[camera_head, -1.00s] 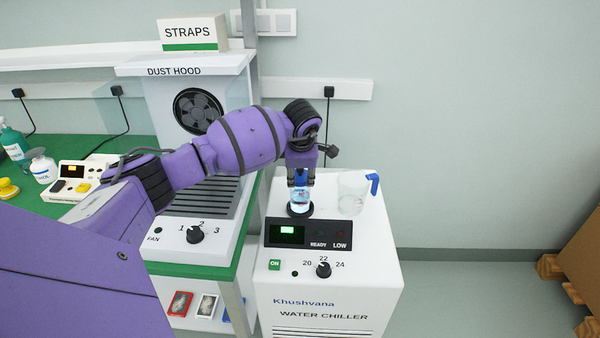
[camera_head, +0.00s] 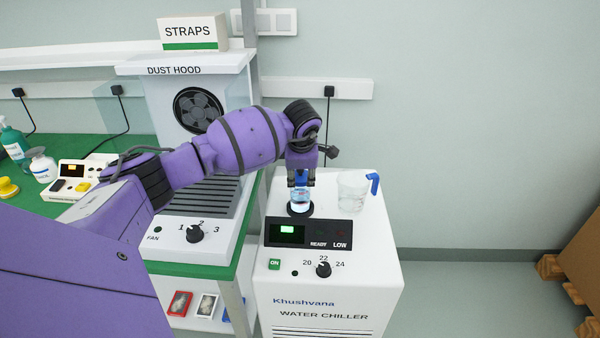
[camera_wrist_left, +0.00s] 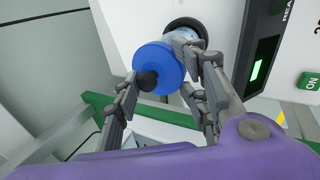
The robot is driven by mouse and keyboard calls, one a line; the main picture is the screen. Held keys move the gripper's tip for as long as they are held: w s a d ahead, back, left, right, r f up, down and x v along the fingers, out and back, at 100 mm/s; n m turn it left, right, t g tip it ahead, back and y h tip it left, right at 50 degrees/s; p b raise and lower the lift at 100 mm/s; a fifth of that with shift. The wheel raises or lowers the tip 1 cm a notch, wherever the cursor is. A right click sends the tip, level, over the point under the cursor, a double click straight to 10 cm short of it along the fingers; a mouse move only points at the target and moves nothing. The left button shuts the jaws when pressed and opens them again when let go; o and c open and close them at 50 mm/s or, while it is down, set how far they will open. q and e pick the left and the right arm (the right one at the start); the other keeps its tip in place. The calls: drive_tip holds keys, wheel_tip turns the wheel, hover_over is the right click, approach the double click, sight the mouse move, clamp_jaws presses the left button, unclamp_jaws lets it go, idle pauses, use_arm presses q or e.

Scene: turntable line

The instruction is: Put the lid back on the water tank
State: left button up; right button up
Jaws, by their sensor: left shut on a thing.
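The blue lid (camera_wrist_left: 160,68) with a black knob (camera_wrist_left: 147,82) is held by my left gripper (camera_wrist_left: 163,78), whose fingers are shut on it. In the head view the lid (camera_head: 301,180) is at the top of the clear, lit water tank (camera_head: 300,195), which stands in a dark ring on the chiller. The lid lines up with the tank in the wrist view. I cannot tell whether it is fully seated, as the fingers partly hide the join. The left gripper (camera_head: 302,182) points down from above. My right gripper is not in view.
The white water chiller (camera_head: 325,290) has a lit green display and a dial. A clear jug (camera_head: 352,192) with a blue handle stands just right of the tank. The dust hood (camera_head: 190,225) is at the left. A straps box (camera_head: 192,34) sits above it.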

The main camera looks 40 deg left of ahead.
use_arm(q)
drive_tip(key=shift+s+f, duration=0.2)
drive_tip(key=shift+f, duration=0.3)
drive_tip(key=shift+s+f, duration=0.15)
drive_tip(key=shift+f, duration=0.35)
drive_tip(key=o, duration=1.4)
drive_tip(key=shift+w+f, duration=0.2)
drive_tip(key=shift+w, duration=0.1)
drive_tip(key=shift+o, duration=0.2)
drive_tip(key=shift+a, duration=0.1)
drive_tip(key=shift+r, duration=0.45)
drive_tip(key=o, duration=0.5)
drive_tip(key=shift+w, duration=0.1)
drive_tip(key=shift+r, duration=0.1)
